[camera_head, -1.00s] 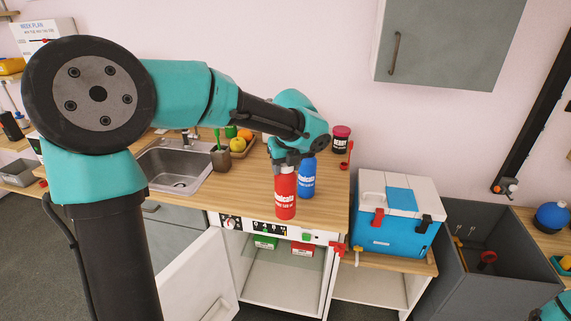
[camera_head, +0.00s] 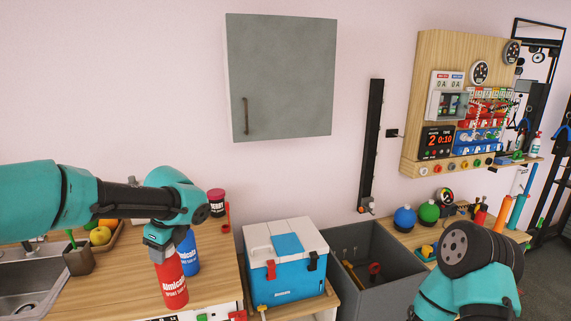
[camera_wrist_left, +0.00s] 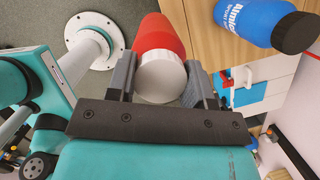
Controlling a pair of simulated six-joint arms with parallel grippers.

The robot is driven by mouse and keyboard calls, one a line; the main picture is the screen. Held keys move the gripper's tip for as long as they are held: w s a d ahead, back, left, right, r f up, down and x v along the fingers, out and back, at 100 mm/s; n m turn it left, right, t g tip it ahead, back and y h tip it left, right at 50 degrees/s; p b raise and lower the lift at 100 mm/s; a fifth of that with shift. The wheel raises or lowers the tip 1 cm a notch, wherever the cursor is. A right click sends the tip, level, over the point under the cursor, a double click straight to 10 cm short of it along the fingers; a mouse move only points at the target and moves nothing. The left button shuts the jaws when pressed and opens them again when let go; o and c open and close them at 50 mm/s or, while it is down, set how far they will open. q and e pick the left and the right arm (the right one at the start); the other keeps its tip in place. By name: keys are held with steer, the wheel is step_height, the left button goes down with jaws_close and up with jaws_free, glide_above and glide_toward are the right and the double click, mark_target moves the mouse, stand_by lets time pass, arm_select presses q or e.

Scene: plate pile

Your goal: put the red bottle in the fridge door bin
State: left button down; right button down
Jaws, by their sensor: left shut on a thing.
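The red bottle (camera_head: 172,285) with white lettering is upright at the front edge of the counter; I cannot tell whether its base touches the wood. My left gripper (camera_head: 160,242) is shut around its top from above. In the left wrist view the red bottle (camera_wrist_left: 160,35) and its white cap (camera_wrist_left: 162,78) lie between the two fingers. A blue bottle (camera_head: 188,255) stands just behind it and also shows in the wrist view (camera_wrist_left: 250,20). The fridge door and its bin are not in view now. My right arm is at lower right, its gripper out of frame.
A sink (camera_head: 25,285) and a fruit tray (camera_head: 112,232) are on the left. A blue-white cooler (camera_head: 284,270) and a grey bin (camera_head: 375,270) are to the right.

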arm_select(q)
steer(key=n, duration=0.1)
steer(key=d+n+g, duration=0.1)
steer(key=n, duration=0.1)
steer(key=d+n, duration=0.1)
steer(key=n, duration=0.1)
steer(key=shift+w+d+f, duration=0.1)
steer(key=shift+w+f, duration=0.15)
steer(key=shift+w, duration=0.1)
steer(key=w+d+f+n+g+h, duration=0.1)
steer(key=d+n, duration=0.6)
steer(key=n, duration=0.8)
steer(key=shift+g+h, duration=0.9)
steer(key=shift+h, duration=0.2)
